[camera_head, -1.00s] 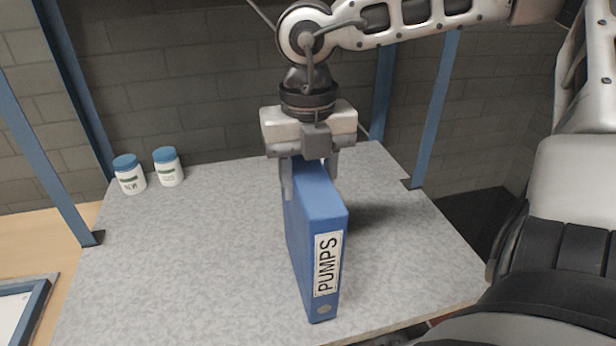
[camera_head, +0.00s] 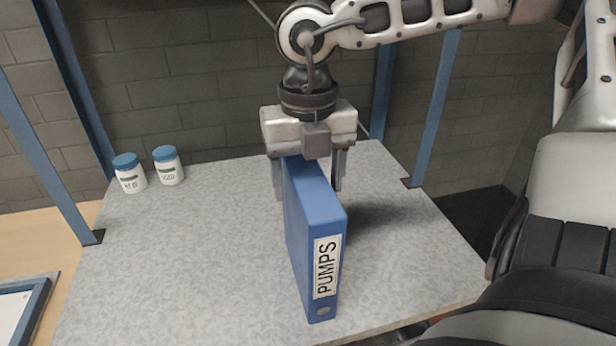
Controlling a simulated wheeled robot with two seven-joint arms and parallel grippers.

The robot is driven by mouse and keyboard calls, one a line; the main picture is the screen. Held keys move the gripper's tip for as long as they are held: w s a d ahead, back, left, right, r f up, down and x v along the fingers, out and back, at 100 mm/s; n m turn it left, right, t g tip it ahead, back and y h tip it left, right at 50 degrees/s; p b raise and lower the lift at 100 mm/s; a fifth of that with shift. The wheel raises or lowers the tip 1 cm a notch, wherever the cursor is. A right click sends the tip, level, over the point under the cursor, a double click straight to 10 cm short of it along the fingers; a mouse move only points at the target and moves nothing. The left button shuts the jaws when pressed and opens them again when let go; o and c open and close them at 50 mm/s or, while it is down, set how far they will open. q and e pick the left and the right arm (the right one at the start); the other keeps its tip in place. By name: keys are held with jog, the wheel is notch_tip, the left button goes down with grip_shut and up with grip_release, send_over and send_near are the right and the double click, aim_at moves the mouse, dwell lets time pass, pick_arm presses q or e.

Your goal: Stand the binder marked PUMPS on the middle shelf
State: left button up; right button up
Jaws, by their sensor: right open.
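The blue binder marked PUMPS (camera_head: 318,225) stands upright on the grey speckled shelf (camera_head: 180,260), its labelled spine facing me near the front edge. My right gripper (camera_head: 308,185) is above and around the binder's far upper part. Its fingers are open, one on each side, with a visible gap at the right finger. The left finger is close to the binder's left side; whether it touches is hard to tell. My left gripper is not in view.
Two white jars with blue lids (camera_head: 129,173) (camera_head: 168,165) stand at the back left of the shelf. Blue posts (camera_head: 437,110) rise at the shelf's sides. A blue-framed item (camera_head: 30,305) lies at the lower left. The shelf's left middle is clear.

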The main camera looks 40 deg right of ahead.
notch_tip(320, 180, up, 12)
jog(key=shift+f+b, duration=0.25)
jog(key=shift+b, duration=0.05)
dwell(0.5)
